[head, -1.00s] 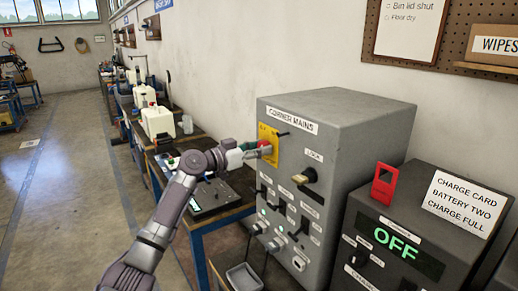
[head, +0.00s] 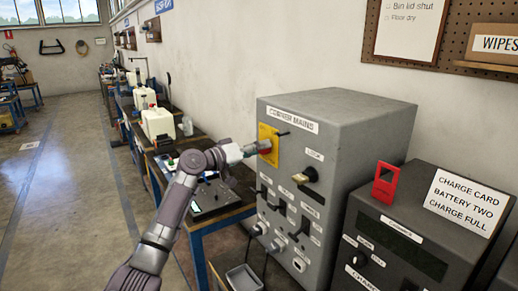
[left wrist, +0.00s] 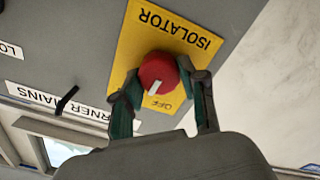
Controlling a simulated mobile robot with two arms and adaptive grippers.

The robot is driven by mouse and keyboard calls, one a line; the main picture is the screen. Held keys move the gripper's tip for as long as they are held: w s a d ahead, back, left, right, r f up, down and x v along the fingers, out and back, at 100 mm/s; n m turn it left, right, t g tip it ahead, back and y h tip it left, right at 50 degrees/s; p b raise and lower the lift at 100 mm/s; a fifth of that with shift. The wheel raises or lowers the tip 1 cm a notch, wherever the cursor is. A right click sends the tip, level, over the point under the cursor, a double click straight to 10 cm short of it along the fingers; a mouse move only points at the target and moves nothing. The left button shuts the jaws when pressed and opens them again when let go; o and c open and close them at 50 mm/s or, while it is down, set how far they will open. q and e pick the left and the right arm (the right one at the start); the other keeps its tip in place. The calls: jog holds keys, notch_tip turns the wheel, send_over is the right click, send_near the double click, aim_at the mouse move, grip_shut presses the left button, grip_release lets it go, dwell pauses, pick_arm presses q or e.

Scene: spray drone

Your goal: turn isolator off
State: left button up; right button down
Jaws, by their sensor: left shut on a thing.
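The isolator is a red round knob (left wrist: 157,73) on a yellow plate (head: 269,144), on the left-hand face of the grey CORNER MAINS cabinet (head: 350,110). In the left wrist view the plate appears upside down, with ISOLATOR lettering and a small OFF word beside the knob. The knob's white mark points down toward the lower edge of that view, near the OFF word. My left gripper (head: 252,149) is shut on the knob, one finger on each side. My right gripper is not in view.
Below the isolator are a lock switch (head: 305,177) and several other switches. To the right stands a dark charger box (head: 410,235) with a blank display and a red tag (head: 385,184) on top. A workbench with white containers (head: 158,124) stands behind my left arm.

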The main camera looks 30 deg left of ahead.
pick_arm(q)
jog(key=n+p, duration=0.4)
jog(key=n, duration=0.6)
jog(key=shift+a, duration=0.1)
dwell(0.4)
jog(key=o, duration=1.1)
jog(key=shift+o, duration=0.2)
jog(key=shift+f, duration=0.1)
jog(key=v, duration=1.2)
